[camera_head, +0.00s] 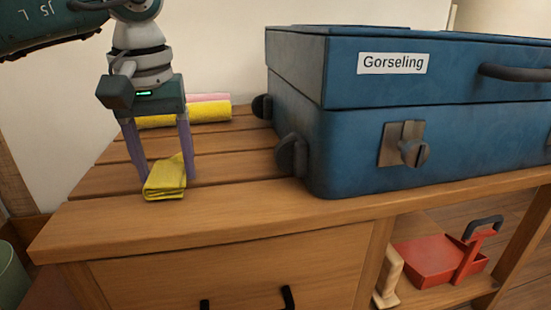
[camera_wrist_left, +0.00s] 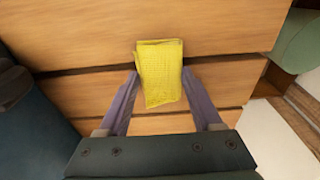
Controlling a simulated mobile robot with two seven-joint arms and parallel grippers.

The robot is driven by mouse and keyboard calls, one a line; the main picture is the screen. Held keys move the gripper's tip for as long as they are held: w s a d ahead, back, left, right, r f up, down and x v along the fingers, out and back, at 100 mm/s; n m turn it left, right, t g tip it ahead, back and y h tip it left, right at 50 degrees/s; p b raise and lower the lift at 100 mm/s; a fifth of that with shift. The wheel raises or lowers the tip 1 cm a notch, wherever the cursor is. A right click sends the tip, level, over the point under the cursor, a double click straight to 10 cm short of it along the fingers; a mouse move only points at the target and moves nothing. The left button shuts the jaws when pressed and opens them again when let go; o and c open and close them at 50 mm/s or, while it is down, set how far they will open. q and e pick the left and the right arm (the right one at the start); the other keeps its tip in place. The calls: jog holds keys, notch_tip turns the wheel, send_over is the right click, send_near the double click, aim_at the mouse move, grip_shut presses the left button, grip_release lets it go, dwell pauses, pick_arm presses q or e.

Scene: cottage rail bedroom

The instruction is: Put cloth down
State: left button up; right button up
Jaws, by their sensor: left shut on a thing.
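A folded yellow cloth (camera_head: 165,183) is at the left front of the slatted wooden top (camera_head: 227,212). My left gripper (camera_head: 163,170) points down with its purple fingers on either side of the cloth, shut on it. In the left wrist view the cloth (camera_wrist_left: 159,75) sits between the fingertips of the left gripper (camera_wrist_left: 159,80), over the wooden slats. The cloth is at or very close to the wood; I cannot tell whether it bears on it. My right gripper is not in view.
A blue case (camera_head: 350,130) labelled Gorseling stands right of the gripper. Rolled yellow and pink cloths (camera_head: 210,112) lie behind the gripper. A red dustpan-like object (camera_head: 425,262) is on the shelf below. A green bin (camera_head: 10,275) stands at lower left. Bare wood lies between cloth and case.

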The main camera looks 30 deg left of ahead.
aim_at(164, 170)
pick_arm(q)
jog(key=shift+f, duration=0.15)
jog(key=shift+f, duration=0.15)
jog(key=o, duration=1.2)
jog(key=r+p, duration=0.2)
jog(key=r, duration=0.2)
jog(key=r+p, duration=0.2)
jog(key=r, duration=0.2)
jog(key=s+d+r+p, duration=0.1)
jog(key=r+p, duration=0.2)
jog(key=r, duration=0.1)
jog(key=shift+r, duration=0.15)
